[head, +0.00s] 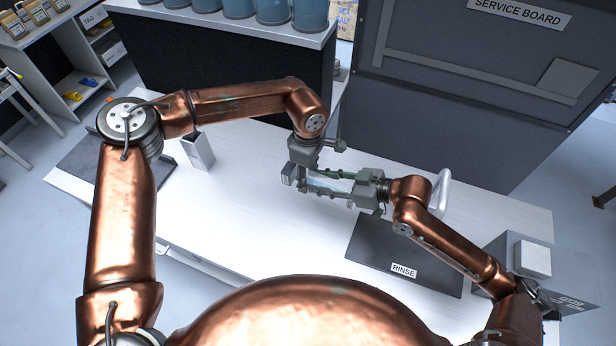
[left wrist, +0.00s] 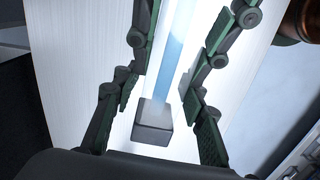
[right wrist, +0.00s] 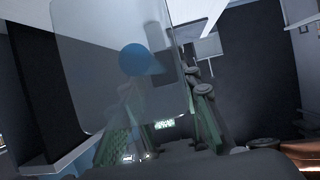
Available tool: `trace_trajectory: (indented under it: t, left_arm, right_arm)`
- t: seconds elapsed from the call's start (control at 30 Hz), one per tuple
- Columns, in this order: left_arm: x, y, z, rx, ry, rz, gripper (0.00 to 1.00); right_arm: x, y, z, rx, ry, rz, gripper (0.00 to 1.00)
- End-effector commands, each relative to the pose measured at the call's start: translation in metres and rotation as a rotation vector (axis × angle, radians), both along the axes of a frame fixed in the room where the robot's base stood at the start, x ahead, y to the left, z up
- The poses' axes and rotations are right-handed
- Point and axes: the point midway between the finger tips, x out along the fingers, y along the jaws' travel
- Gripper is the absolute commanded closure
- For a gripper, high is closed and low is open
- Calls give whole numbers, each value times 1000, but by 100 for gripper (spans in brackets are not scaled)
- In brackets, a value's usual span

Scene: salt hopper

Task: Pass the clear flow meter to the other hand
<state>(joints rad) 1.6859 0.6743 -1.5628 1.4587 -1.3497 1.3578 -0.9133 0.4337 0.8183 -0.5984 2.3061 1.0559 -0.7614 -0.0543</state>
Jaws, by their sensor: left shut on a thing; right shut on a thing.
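The clear flow meter (head: 328,184) is held level above the white table, between my two grippers. In the left wrist view its clear body (left wrist: 174,52) shows blue inside and a grey end block (left wrist: 153,121). My left gripper (head: 312,166) comes from above and is shut on it; its fingers (left wrist: 178,70) lie on both sides of the body. My right gripper (head: 335,187) comes from the right and is also shut on it. In the right wrist view a clear body with a blue round spot (right wrist: 135,60) fills the space before the fingers (right wrist: 168,115). The exact contacts are partly hidden.
A dark mat labelled RINSE (head: 365,262) lies at the table's right. A grey open holder (head: 198,150) stands at the left, near a dark tray (head: 82,160). A dark service board (head: 465,90) stands behind. The table's (head: 240,205) middle is clear.

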Motion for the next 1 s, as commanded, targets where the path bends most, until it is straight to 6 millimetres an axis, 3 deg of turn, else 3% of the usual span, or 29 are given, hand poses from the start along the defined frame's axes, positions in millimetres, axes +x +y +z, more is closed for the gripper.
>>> trace_trajectory:
  t: [0.33, 0.37, 0.63, 1.0]
  left_arm:
    - [-2, -2, 0, -3, 3, -7, 98]
    - [-2, -3, 1, -4, 3, -7, 99]
    - [-2, -3, 0, -4, 3, -6, 100]
    - [-2, 0, -1, 1, 4, -2, 100]
  right_arm:
    - [1, 0, 2, 5, -2, -2, 100]
    - [1, 0, 2, 5, -2, -2, 68]
    - [2, 0, 3, 5, -3, -2, 50]
    - [2, -2, 4, 5, -6, -4, 48]
